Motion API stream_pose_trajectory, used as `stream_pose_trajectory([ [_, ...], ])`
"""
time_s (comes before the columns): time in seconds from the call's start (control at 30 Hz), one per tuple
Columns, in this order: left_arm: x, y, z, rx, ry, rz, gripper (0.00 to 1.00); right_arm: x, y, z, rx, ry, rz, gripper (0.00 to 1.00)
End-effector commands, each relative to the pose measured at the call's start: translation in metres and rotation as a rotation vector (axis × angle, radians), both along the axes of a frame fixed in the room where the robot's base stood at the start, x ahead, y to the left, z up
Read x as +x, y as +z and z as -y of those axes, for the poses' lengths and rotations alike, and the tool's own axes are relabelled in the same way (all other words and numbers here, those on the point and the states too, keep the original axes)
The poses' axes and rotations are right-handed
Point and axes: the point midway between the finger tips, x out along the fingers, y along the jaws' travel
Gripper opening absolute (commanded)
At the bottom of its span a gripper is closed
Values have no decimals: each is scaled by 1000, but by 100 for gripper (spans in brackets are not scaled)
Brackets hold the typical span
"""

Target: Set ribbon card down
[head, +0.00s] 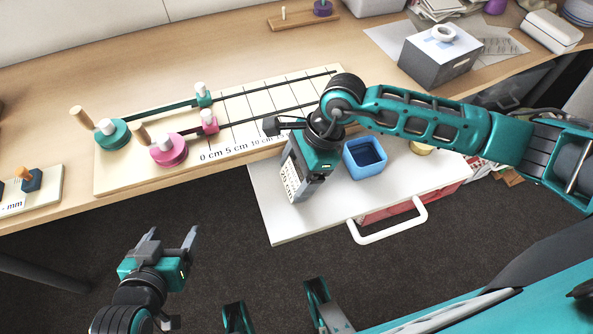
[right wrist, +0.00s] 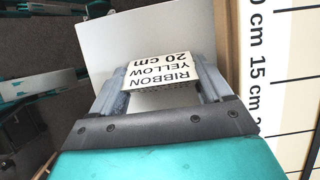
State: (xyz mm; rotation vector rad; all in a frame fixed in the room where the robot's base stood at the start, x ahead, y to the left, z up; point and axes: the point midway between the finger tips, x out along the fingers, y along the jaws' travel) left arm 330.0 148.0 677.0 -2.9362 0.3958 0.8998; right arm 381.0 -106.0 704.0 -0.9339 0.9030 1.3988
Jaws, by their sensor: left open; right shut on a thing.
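The ribbon card (right wrist: 160,70) is white with black print reading "RIBBON YELLOW 20 cm". My right gripper (right wrist: 163,80) is shut on it, with a finger at each side. In the head view the right gripper (head: 300,185) points down over the white top (head: 285,222) of a cart beside the table. The card (head: 291,179) shows there between its fingers. I cannot tell whether the card touches the white top. My left gripper (head: 174,234) is open and empty over the dark floor.
A blue open box (head: 366,172) stands on the white top, right of my right gripper. A measuring board (head: 120,180) with teal and pink spools lies on the table behind. A white handle (head: 395,232) sticks out in front. The white top's front left is clear.

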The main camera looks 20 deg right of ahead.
Motion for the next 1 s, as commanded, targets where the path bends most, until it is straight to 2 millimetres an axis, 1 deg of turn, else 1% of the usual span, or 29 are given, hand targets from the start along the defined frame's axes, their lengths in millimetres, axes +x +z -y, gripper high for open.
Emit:
stream_pose_trajectory([
  [0.2,0,-5,0,0,0,-1,74,0,-4,0,0,0,0,51],
  [0.23,-1,-4,0,0,0,-1,74,0,-3,0,0,0,0,80],
  [0.33,-1,-4,0,0,0,-1,74,0,-2,0,0,0,0,89],
  [0.57,-1,-3,0,0,0,-1,74,0,-2,0,0,-1,0,89],
  [0.7,0,2,0,0,0,0,74,1,7,2,0,-2,1,89],
  [0.77,0,4,0,1,1,0,74,1,15,6,0,-1,3,89],
  [1.0,0,12,0,0,1,1,74,2,64,26,-1,-2,4,89],
])
